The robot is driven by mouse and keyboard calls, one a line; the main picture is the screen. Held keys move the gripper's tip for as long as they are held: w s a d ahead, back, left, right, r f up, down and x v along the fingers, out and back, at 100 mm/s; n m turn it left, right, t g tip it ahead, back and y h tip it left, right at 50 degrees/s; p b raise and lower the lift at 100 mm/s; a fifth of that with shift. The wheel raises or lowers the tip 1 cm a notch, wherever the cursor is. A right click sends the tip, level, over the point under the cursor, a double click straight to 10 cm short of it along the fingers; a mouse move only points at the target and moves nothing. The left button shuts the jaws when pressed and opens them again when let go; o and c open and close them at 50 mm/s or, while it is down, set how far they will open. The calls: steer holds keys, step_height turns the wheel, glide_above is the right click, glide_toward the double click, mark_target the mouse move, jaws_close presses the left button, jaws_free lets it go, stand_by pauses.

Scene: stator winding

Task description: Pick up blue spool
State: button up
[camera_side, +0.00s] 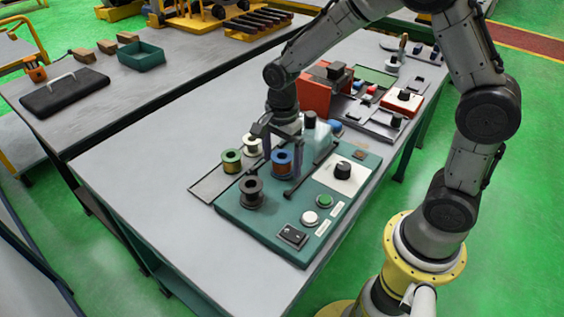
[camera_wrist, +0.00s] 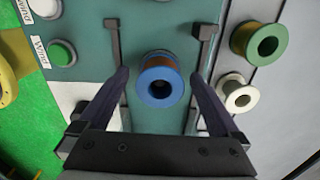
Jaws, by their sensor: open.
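The blue spool (camera_side: 282,162) stands upright on the green panel, with copper-coloured winding between its blue flanges. In the wrist view the blue spool (camera_wrist: 160,82) lies between the two fingers, seen from above with its dark centre hole showing. My gripper (camera_side: 272,148) is open above and around the spool in the side view. In the wrist view my gripper (camera_wrist: 160,72) has a finger on each side of the spool, with a gap visible on both sides. How far the fingertips reach down beside the spool is hard to tell.
The green panel (camera_side: 262,234) carries a black knob (camera_side: 342,168), buttons and a switch. The table (camera_side: 135,180) is clear at left.

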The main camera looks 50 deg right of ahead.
jaws_close()
stand_by(0.5)
steer(key=shift+r, duration=0.15)
